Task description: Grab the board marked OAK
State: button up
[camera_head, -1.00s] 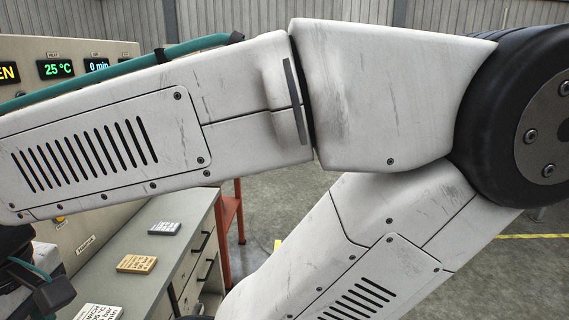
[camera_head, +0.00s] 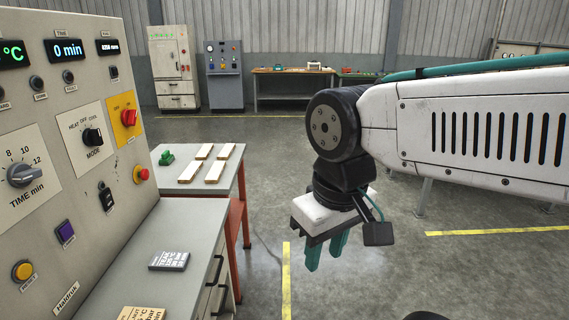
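Several pale flat boards lie side by side on a grey-topped side table (camera_head: 168,182) with red legs. One is the front right board (camera_head: 216,171) and another is the back right board (camera_head: 226,151). Any wood markings on them are too small to read, so I cannot tell which is OAK. My gripper (camera_head: 325,258) hangs fingers down over open floor, to the right of the side table and apart from it. Its two green fingers stand apart with nothing visible between them.
A press control panel (camera_head: 75,150) and its counter (camera_head: 140,250) fill the left. A dark plate (camera_head: 169,260), apparently marked TEAK, and a tan plate (camera_head: 141,313) lie on the counter. A green object (camera_head: 166,158) sits by the boards. Open floor lies right.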

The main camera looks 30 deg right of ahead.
aim_at(215, 173)
jog(key=z, duration=0.15)
jog(key=i, duration=0.5)
jog(key=z, duration=0.55)
jog(key=k, duration=0.55)
jog(key=z, duration=0.95)
jog(key=i, duration=1.25)
jog(key=u, duration=0.4)
jog(key=i, duration=0.8)
jog(key=u, duration=1.35)
jog(key=i, duration=0.55)
jog(key=u, duration=0.55)
